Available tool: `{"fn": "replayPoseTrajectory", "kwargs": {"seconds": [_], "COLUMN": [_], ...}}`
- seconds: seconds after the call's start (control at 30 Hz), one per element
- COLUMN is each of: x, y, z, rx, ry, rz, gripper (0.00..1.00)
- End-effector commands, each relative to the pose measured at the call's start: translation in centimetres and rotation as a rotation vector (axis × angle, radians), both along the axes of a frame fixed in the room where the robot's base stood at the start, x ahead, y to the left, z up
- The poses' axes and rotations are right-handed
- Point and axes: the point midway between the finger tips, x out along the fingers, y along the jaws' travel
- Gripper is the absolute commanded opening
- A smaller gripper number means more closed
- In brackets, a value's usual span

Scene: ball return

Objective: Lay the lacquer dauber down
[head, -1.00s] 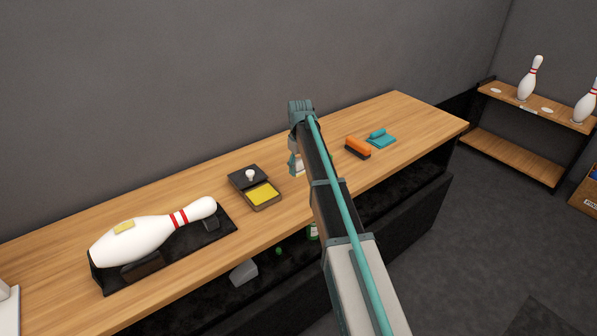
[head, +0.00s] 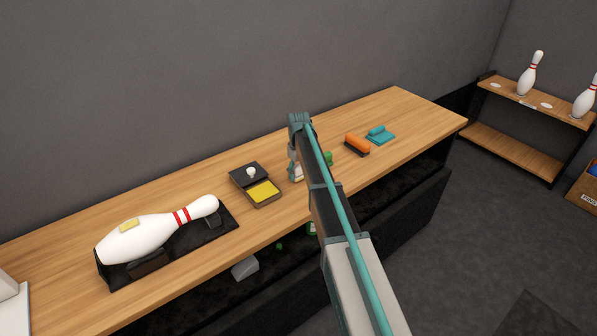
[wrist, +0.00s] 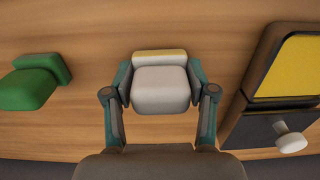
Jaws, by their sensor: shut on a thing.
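The lacquer dauber (wrist: 160,88), a white block with a yellow strip along its far edge, is between the fingers of my gripper (wrist: 160,78) in the wrist view. My gripper is shut on it. In the head view my gripper (head: 295,170) is over the wooden bench (head: 215,185), partly hidden by my arm, and a little of the white dauber shows. I cannot tell whether the dauber touches the bench. An open tin with a yellow pad (head: 263,192) lies just left of my gripper; it shows at the right in the wrist view (wrist: 292,68).
A green block (wrist: 35,83) lies on the other side of my gripper, partly seen in the head view (head: 328,157). An orange brush (head: 357,145) and teal item (head: 380,135) are farther right. A bowling pin (head: 150,231) with a yellow patch lies in a black cradle at left.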

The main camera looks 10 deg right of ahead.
Motion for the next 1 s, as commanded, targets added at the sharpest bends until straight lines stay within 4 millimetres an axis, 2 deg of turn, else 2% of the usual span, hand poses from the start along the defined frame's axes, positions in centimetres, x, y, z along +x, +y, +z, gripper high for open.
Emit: {"fn": "replayPoseTrajectory", "kwargs": {"seconds": [0.17, 0.2, 0.33, 0.77, 1.0], "x": [0.0, 0.0, 0.0, 0.0, 0.1], "y": [0.0, 0.0, 0.0, 0.0, 0.0], "z": [-0.5, -0.5, -0.4, -0.4, 2.2], "rx": [0.000, 0.000, 0.000, 0.000, 0.000], "ry": [0.000, 0.000, 0.000, 0.000, -0.002], "rz": [0.000, 0.000, 0.000, 0.000, 0.000], "gripper": [0.24, 0.58, 0.80, 0.81, 0.81]}}
